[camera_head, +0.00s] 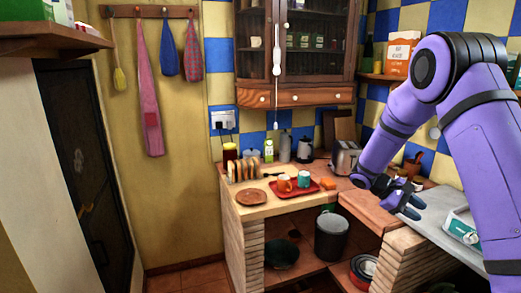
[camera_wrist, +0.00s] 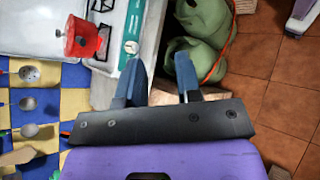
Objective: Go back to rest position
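My purple arm reaches in from the right of the head view. My gripper (camera_head: 412,206) hangs over the right-hand counter, near its front edge. In the wrist view my gripper (camera_wrist: 161,62) has its two blue fingers apart, with nothing between them. Below the fingers are the front edge of a white stove and the space beside it.
A red pot (camera_wrist: 82,38) stands on the white stove (camera_wrist: 35,25). Green sacks (camera_wrist: 195,60) sit low beside it. The head view shows a red tray (camera_head: 294,188) with cups, a toaster (camera_head: 345,157) and a black bin (camera_head: 331,237). The tiled floor (camera_head: 190,278) looks clear.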

